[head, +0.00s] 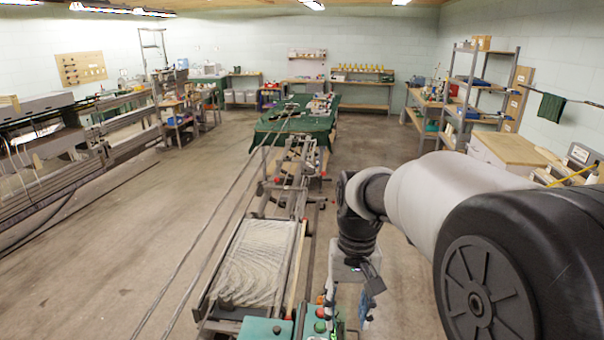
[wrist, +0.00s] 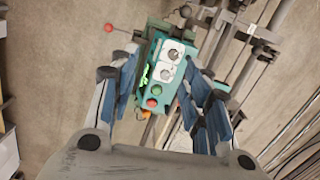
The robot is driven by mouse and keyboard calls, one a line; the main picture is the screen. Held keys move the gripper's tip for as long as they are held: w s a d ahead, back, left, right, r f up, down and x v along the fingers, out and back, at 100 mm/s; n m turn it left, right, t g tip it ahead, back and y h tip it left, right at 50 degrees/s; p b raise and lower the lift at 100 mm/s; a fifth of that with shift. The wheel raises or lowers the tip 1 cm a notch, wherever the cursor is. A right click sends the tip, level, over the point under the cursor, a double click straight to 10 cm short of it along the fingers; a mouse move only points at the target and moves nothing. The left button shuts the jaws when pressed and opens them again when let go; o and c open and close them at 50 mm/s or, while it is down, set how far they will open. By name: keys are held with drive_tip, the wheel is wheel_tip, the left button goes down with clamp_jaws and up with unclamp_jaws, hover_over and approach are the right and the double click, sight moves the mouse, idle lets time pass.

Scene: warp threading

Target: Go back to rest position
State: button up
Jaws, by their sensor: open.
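My gripper (wrist: 162,85) is open in the wrist view, its two blue-padded fingers spread wide with nothing held between them. Beyond the fingers is a teal control box (wrist: 153,107) with two white dials, a green button and a red button. I cannot tell its distance from the fingertips. In the head view my arm reaches in from the right, and my gripper (head: 347,318) hangs low at the bottom centre, partly cut off by the frame edge. The teal box (head: 266,329) shows beside it at the bottom edge.
A long metal frame with a pale thread-covered bed (head: 258,265) runs left of my gripper. A green-covered table (head: 291,121) stands beyond it. Loom machinery (head: 90,140) lines the left, shelves (head: 480,90) and a wooden-topped cabinet (head: 508,150) the right. Open floor (head: 130,250) lies between.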

drive_tip(key=s+d+t+b, duration=0.2)
drive_tip(key=s+t, duration=0.1)
drive_tip(key=s, duration=0.7)
drive_tip(key=s+d+t+b, duration=0.2)
drive_tip(key=s+d, duration=0.1)
drive_tip(key=s, duration=0.7)
drive_tip(key=shift+s+d+r+t+b, duration=0.2)
drive_tip(key=shift+s+t+b, duration=0.1)
drive_tip(key=shift+t, duration=0.1)
drive_tip(key=shift+w, duration=0.1)
idle(0.5)
